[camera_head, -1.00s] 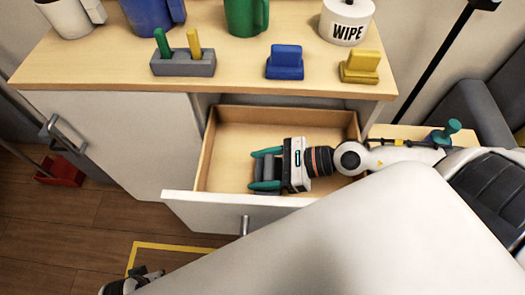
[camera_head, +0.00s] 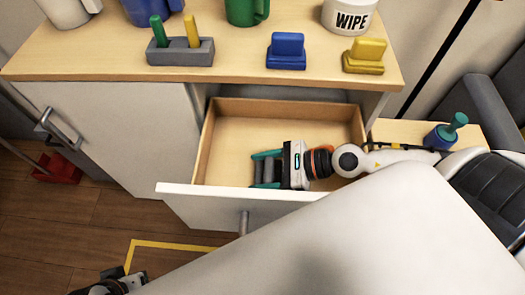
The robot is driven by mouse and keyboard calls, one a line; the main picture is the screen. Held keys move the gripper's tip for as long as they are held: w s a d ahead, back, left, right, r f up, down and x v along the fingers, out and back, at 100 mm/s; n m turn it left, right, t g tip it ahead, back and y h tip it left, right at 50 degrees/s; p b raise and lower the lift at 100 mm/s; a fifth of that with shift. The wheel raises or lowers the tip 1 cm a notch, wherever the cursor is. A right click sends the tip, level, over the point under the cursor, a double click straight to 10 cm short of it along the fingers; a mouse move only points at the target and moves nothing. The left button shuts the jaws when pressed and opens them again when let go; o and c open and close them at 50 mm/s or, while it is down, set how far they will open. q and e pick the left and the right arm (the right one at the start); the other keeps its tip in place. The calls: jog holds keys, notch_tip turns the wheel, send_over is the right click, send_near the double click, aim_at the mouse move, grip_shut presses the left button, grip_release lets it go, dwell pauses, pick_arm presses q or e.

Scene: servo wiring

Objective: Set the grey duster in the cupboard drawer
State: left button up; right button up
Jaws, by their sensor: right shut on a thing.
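The cupboard drawer (camera_head: 235,136) is pulled open below the cupboard top, and its wooden inside shows bare apart from my gripper. My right gripper (camera_head: 262,170) is inside the drawer near its front wall, with green fingers shut on the grey duster (camera_head: 268,172). The duster is partly hidden by the fingers and the drawer front. I cannot tell whether it touches the drawer floor. My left gripper (camera_head: 110,285) shows only in part at the bottom left, low over the floor, and its fingers are not clear.
On the cupboard top (camera_head: 110,62) stand a blue duster (camera_head: 286,52), a yellow duster (camera_head: 365,57), a grey holder (camera_head: 180,52) with green and yellow sticks, a WIPE tub (camera_head: 350,18) and mugs. A red dustpan (camera_head: 57,168) lies on the floor.

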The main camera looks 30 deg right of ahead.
jog(key=shift+f, duration=0.2)
jog(key=o, duration=1)
